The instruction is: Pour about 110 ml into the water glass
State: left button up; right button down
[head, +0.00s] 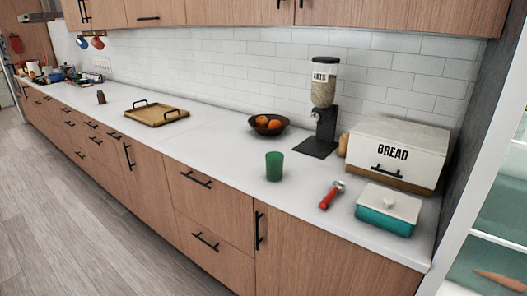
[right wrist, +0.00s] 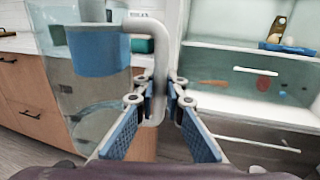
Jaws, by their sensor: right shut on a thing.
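A green tumbler (head: 274,166) stands upright on the white counter near its front edge; it is the only drinking glass I can make out. Its inside and any content cannot be told. In the right wrist view, my right gripper (right wrist: 162,93) is shut on the pale grey handle of a clear pitcher (right wrist: 75,112) with a blue part (right wrist: 97,52) near its top. The pitcher is left of the fingers, apparently in front of the cabinets. How much liquid it holds is unclear. Neither gripper shows in the head view.
Right of the tumbler are a red-handled tool (head: 332,195), a teal box with white lid (head: 387,209) and a bread box (head: 397,154). Behind are a fruit bowl (head: 268,125) and an oats dispenser (head: 323,110). A wooden tray (head: 153,114) lies left. Open shelves (right wrist: 250,70) stand right.

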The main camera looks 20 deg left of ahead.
aim_at(274, 167)
jog(key=i+j, duration=0.1)
jog(key=j, duration=0.25)
jog(key=i+j, duration=0.15)
jog(key=j, duration=0.25)
jog(key=i+j, duration=0.1)
jog(key=j, duration=0.25)
jog(key=i+j, duration=0.15)
jog(key=j, duration=0.2)
jog(key=i+j, duration=0.1)
jog(key=j, duration=0.3)
jog(key=i+j, duration=0.15)
jog(key=j, duration=0.2)
jog(key=k+u, duration=0.05)
